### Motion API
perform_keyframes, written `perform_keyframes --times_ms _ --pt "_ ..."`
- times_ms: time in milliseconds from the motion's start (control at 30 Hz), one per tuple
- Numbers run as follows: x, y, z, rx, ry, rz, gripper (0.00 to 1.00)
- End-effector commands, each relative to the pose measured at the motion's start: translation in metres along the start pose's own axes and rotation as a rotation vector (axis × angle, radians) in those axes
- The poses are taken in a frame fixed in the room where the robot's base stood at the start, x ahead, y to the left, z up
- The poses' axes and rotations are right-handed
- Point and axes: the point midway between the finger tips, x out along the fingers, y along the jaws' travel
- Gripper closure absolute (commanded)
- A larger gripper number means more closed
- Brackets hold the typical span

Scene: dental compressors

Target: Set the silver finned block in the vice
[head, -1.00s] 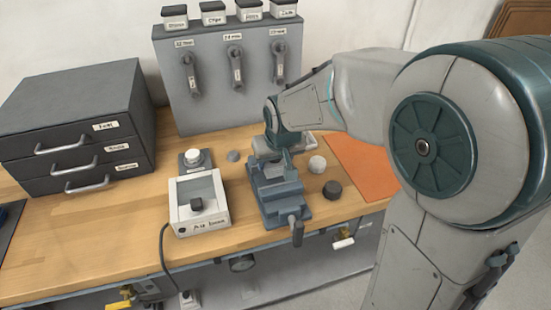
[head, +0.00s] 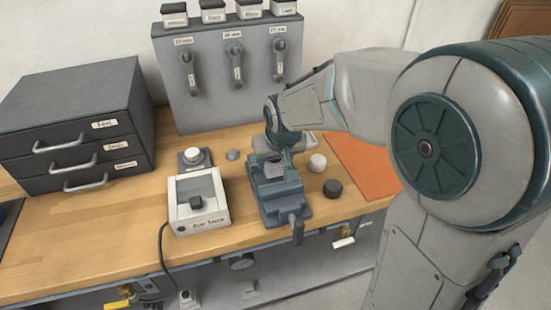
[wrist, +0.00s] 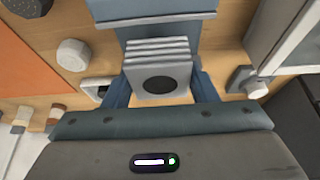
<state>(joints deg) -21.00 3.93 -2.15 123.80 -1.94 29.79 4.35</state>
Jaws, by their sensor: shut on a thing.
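The silver finned block (wrist: 158,72) is between the fingers of my gripper (wrist: 160,92) in the wrist view, its fins toward the top and a dark round spot on its face. My gripper is shut on it. In the head view my gripper (head: 273,158) is over the back part of the blue-grey vice (head: 284,208), and the block (head: 273,169) shows small below it. The vice also shows in the wrist view (wrist: 165,27), behind the block. I cannot tell whether the block touches the vice jaws.
A white-framed box (head: 198,205) stands left of the vice. A pale round piece (head: 317,162) and a dark knob (head: 332,189) stand to its right, before an orange mat (head: 362,165). A grey panel with levers (head: 218,95) rises behind. Drawers (head: 75,125) stand at left.

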Motion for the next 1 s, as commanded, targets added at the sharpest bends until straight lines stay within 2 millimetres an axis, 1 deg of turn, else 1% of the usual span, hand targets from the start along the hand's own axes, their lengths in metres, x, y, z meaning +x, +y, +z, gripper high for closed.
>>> perform_keyframes --times_ms 367,1000 --pt "0.001 0.0 0.0 0.0 0.001 0.0 0.74" --pt "0.013 0.0 0.005 0.0 0.001 0.0 0.74"
